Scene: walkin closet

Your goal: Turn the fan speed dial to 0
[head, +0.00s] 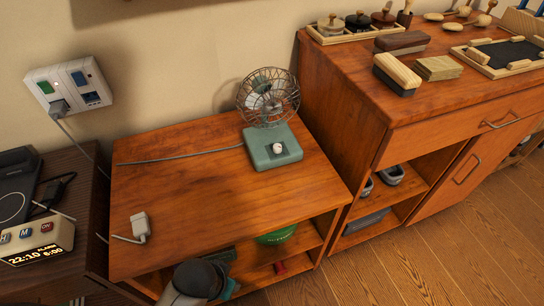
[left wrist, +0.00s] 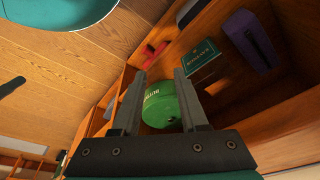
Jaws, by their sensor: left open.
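A green desk fan (head: 271,146) with a wire cage stands on the low wooden cabinet top (head: 190,195). Its white speed dial (head: 278,149) sits on the front of the green base; its setting is too small to read. My left arm shows at the bottom of the head view, below the cabinet's front edge and well away from the fan. In the left wrist view my left gripper (left wrist: 158,100) is open and empty, its fingers pointing toward the cabinet's lower shelf. A round green tin (left wrist: 161,106) shows between and behind the fingers. My right gripper is not in view.
A wall socket panel (head: 68,84) is at the left, with a grey cable running toward the fan. A white plug (head: 140,226) lies on the cabinet top. An alarm clock (head: 38,243) is at the left. A taller cabinet (head: 340,90) with brushes stands right of the fan. The cabinet top before the fan is clear.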

